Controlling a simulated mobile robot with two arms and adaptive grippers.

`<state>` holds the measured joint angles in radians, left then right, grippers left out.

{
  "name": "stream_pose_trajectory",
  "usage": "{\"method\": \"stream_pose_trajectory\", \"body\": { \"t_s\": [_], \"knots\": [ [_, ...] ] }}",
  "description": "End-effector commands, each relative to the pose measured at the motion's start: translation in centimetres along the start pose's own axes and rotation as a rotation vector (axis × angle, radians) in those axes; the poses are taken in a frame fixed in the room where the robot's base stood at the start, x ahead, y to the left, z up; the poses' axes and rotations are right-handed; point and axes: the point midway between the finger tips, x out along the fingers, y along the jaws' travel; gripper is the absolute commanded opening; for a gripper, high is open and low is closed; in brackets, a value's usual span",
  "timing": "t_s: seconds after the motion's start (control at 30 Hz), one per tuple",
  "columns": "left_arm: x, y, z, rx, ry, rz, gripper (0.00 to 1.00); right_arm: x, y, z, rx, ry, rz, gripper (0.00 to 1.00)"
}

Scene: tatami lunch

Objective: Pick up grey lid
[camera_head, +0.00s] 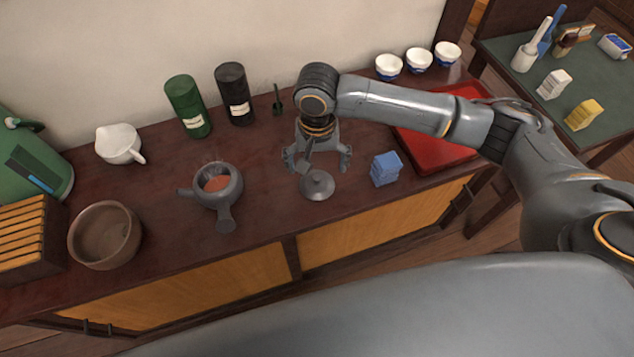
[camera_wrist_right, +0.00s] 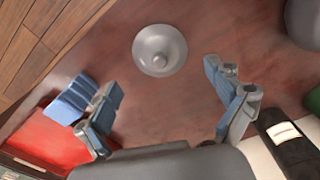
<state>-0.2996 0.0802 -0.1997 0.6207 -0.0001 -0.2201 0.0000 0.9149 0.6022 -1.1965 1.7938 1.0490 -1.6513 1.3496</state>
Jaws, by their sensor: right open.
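The grey lid (camera_head: 317,186) is round with a small knob on top. It lies on the dark red-brown cabinet top, between the grey teapot (camera_head: 222,189) and a blue block-like stack (camera_head: 385,169). In the right wrist view the lid (camera_wrist_right: 160,50) lies ahead of the fingers. My right gripper (camera_head: 318,163) is open and empty. It points down just behind the lid, and in the wrist view (camera_wrist_right: 163,112) bare surface shows between its fingers. The teapot is open, with reddish content inside. My left gripper is not in view.
A red tray (camera_head: 430,155) lies to the right, under my right arm. Behind stand a green canister (camera_head: 188,107), a black canister (camera_head: 235,94) and white-blue cups (camera_head: 419,60). A brown bowl (camera_head: 105,236) and white pourer (camera_head: 119,144) stand left. Surface around the lid is mostly clear.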

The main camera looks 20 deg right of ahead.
Motion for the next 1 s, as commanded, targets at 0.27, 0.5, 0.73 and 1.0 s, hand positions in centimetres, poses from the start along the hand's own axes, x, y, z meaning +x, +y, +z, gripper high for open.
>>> {"method": "stream_pose_trajectory", "body": {
  "t_s": [0.27, 0.5, 0.73, 1.0],
  "knots": [
    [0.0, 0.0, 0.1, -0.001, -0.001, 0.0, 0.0, 3.2, 0.1, 0.0, -0.001, -0.002, 0.003, 0.93],
    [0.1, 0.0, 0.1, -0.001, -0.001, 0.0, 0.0, 5.4, 0.0, 0.0, -0.002, 0.001, 0.001, 0.93],
    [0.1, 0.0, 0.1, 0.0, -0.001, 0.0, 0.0, 5.4, 0.0, 0.0, -0.002, 0.001, 0.0, 0.86],
    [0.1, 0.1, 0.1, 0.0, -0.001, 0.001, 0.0, 5.5, 0.0, 0.0, -0.002, 0.001, 0.001, 0.31]
  ]
}}
